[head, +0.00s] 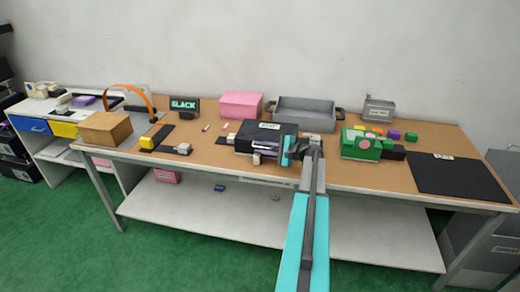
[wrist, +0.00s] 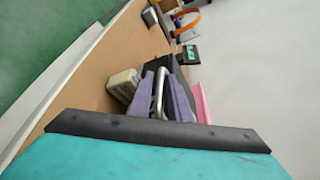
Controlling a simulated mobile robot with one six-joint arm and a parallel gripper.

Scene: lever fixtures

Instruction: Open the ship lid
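The black box with a white label reading SHIP (head: 269,126) stands in the middle of the table, and its lid looks closed. My gripper (head: 264,144) reaches in from the right at its front side. In the wrist view, the two lavender fingers of my gripper (wrist: 163,88) stand on either side of a curved silver handle (wrist: 161,76). The dark box (wrist: 162,66) lies just behind them. Whether the fingers press on the handle or stand slightly apart from it is unclear.
A beige block (wrist: 123,84) sits close beside the fingers. A pink box (head: 241,104) and a grey tray (head: 305,113) stand behind.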

